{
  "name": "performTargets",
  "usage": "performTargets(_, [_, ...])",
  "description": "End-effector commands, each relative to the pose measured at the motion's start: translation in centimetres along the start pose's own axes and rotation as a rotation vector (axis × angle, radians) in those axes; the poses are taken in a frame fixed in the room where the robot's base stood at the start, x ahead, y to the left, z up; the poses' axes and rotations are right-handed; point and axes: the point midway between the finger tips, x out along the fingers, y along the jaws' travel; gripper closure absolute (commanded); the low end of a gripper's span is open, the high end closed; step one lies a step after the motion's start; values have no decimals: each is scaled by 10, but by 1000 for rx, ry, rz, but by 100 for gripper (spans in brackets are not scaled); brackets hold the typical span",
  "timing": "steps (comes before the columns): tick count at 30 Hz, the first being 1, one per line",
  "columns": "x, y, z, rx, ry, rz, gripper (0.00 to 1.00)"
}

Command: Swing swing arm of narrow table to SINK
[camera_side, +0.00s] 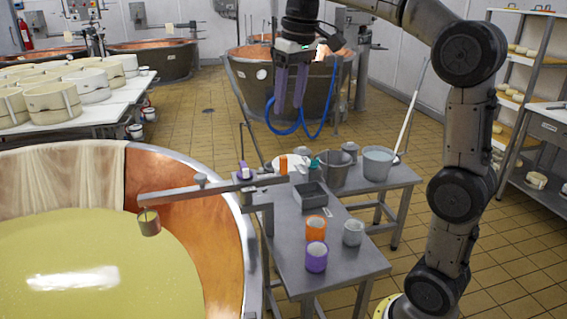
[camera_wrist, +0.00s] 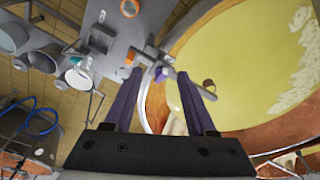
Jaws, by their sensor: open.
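The swing arm (camera_side: 215,189) is a grey metal bar on a post at the side of the narrow table (camera_side: 290,253). It reaches left over the copper vat (camera_side: 168,180), with a small brass-coloured cup (camera_side: 149,223) hanging at its end over the yellow liquid. My gripper (camera_side: 288,107) has purple fingers pointing down, apart and empty, high above the far part of the table and clear of the swing arm. In the wrist view, the swing arm (camera_wrist: 177,68) shows just beyond the open fingertips (camera_wrist: 159,74). I cannot tell which thing is the sink.
On the table are a grey rectangular tray (camera_side: 311,197), orange cup (camera_side: 316,229), purple cup (camera_side: 316,257) and grey cup (camera_side: 353,233). Metal buckets (camera_side: 377,164) stand behind, one with a long handle. Blue hoses (camera_side: 285,130) hang behind my gripper. Air above the table is free.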

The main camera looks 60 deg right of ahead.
Motion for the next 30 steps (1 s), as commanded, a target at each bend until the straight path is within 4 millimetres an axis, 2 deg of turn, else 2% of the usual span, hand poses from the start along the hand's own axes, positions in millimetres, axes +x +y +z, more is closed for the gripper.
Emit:
performTargets(1, [10,11,-19,25,-26,3,44])
performTargets(3, [23,26,-40,56,-56,7,44])
performTargets(6, [46,46,-65,96,-90,9,44])
performTargets(9, [69,64,-80,129,-117,11,44])
performTargets(12, [90,76,-84,152,-155,9,44])
performTargets(16, [103,85,-84,169,-178,8,44])
performTargets(22, [124,85,-79,170,-179,8,44])
performTargets(30, [176,84,-69,170,-179,8,44])
